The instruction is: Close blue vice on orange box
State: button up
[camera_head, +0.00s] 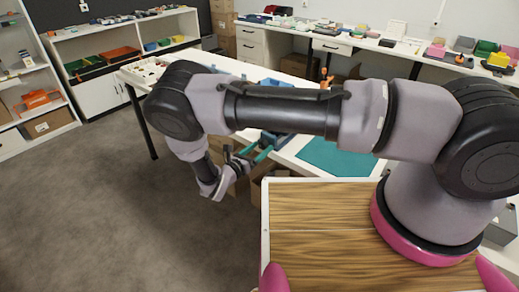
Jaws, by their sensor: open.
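The blue vice (277,139) is on the edge of the white workbench. My arm crosses in front of it, so its middle is hidden. Blue parts show above and below the arm. My gripper (256,152), with teal fingers, is open beside the vice's lower part, to its left. I cannot tell whether they touch. A small orange object (326,82) shows just above the arm, right of the vice's upper part. I cannot tell if it is the orange box, and no box is visible in the vice jaws.
A teal mat (337,158) lies on the workbench (292,151) right of the vice. Cartons stand beneath the bench. Shelves with orange trays (119,54) are at the left, and a cluttered counter (387,43) runs along the back. Grey floor at the left is clear.

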jog(key=shift+c, duration=0.3)
grip_shut()
jog(key=shift+m, duration=0.4)
